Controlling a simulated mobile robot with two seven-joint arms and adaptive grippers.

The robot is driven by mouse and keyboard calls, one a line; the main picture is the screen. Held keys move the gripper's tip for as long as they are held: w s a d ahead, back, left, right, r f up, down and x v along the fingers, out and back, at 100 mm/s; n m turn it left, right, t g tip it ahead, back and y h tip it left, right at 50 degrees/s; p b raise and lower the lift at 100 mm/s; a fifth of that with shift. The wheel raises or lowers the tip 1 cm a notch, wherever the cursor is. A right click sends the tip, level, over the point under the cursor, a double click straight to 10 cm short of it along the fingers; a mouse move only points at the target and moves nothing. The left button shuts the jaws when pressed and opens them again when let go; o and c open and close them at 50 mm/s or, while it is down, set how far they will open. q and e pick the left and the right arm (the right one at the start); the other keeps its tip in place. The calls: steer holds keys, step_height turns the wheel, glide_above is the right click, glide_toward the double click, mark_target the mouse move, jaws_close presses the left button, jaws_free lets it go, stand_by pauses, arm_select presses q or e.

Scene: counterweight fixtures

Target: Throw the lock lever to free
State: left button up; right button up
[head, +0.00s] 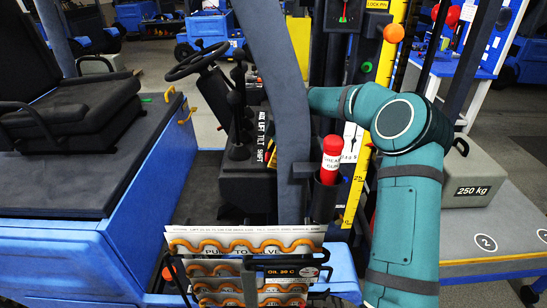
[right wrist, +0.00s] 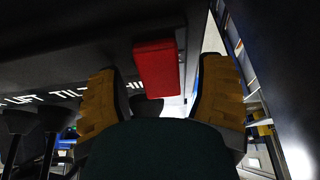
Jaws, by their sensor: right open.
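A red block-shaped grip (right wrist: 156,68), which looks like the lock lever's handle, hangs at the dark console's edge in the right wrist view. My right gripper (right wrist: 160,80) is open, with one yellow-padded finger on each side of the red grip. Gaps show on both sides, so the fingers do not appear to touch it. The dark upright post hides most of my right gripper there. The lever's free and locked marks cannot be read. My left gripper is not in view.
The dark post (head: 282,110) stands in front of the console. Black hand levers (head: 237,120) stand on the console. A rack of manuals (head: 245,255) is in front. A 250 kg weight (head: 470,175) is at right.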

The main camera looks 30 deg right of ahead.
jaws_close()
